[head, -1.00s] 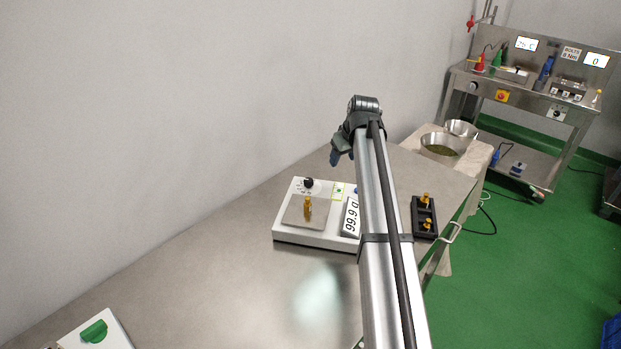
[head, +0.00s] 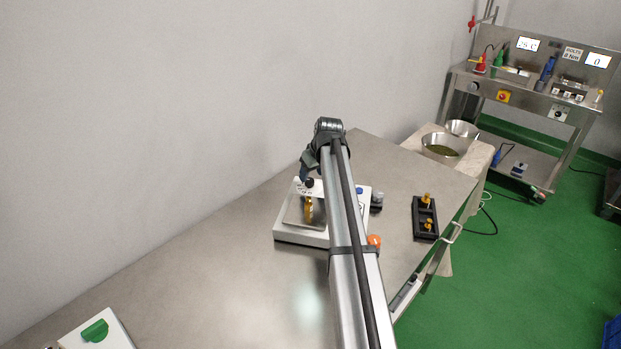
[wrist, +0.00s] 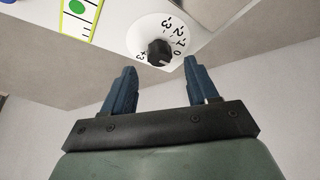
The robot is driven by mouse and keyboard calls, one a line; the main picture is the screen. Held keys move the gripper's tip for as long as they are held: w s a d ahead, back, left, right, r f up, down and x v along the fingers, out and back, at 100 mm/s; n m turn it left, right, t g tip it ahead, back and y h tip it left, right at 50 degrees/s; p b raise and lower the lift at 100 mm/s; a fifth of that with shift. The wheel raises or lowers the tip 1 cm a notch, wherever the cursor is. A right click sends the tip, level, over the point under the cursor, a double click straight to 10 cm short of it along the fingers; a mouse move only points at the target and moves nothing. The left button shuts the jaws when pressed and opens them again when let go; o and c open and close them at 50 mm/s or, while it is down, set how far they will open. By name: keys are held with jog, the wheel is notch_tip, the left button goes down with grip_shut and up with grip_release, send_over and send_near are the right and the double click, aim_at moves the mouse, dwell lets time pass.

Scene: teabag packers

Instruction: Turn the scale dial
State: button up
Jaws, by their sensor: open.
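The white scale (head: 303,236) stands on the metal table, partly hidden behind my arm. A brass weight (head: 308,209) stands on its square metal pan (head: 292,213). The black scale dial (wrist: 160,53) shows in the wrist view on a white disc marked with numbers from -3 to +3. The dial also shows in the head view (head: 309,182), small and close below my gripper. My gripper (wrist: 161,72) is open, with its two blue fingers apart and pointing at the dial. The dial knob lies just beyond the fingertips, roughly between them, and looks untouched.
A black holder (head: 425,232) with brass weights is right of the scale. An orange round thing (head: 374,241) and a small grey weight (head: 376,199) are near my arm. A wall runs behind the table.

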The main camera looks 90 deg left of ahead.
aim_at(309, 180)
jog(key=shift+x, duration=1.8)
jog(key=c, duration=1.1)
